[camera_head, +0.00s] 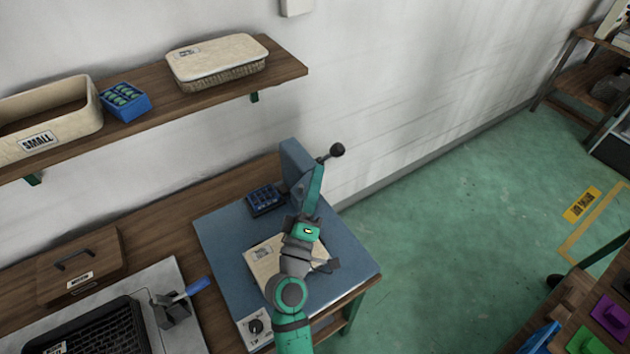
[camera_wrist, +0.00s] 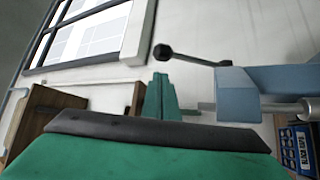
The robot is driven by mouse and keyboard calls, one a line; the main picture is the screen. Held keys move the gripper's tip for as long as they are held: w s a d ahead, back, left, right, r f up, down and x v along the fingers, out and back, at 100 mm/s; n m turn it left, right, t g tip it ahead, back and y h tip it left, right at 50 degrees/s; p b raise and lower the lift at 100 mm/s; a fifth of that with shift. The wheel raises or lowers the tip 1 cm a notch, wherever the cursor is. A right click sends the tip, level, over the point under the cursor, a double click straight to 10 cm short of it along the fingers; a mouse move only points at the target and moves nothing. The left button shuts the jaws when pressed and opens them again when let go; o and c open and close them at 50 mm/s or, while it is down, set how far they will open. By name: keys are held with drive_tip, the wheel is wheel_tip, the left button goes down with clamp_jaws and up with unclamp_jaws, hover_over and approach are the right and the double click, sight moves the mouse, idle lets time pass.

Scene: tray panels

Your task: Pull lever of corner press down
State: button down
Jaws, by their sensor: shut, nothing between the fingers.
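The corner press (camera_head: 294,162) is a blue-grey upright body at the back of the blue-grey worktop. It also shows at the right of the wrist view (camera_wrist: 265,82). Its lever (camera_head: 337,150) is a thin dark rod with a black ball knob, sticking out to the right and slightly up in the head view. In the wrist view the lever's knob (camera_wrist: 162,51) is at upper centre. My gripper (camera_head: 317,170) has its green fingers shut and empty, pointing toward the press. In the wrist view the fingertips (camera_wrist: 160,78) appear just below the knob; contact cannot be told.
A blue tray (camera_head: 264,200) lies left of the press, and a cream panel (camera_head: 258,262) lies partly under my arm. A dial box (camera_head: 254,326) is at the front corner. A shelf (camera_head: 288,66) is on the wall. Green floor (camera_head: 440,210) is open to the right.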

wheel_tip(320, 180, up, 2)
hover_over(327, 157)
drive_tip(key=s, duration=0.4)
drive_tip(key=shift+w+a+r, duration=0.1)
drive_tip(key=shift+a+r, duration=0.05)
drive_tip(key=shift+a, duration=0.2)
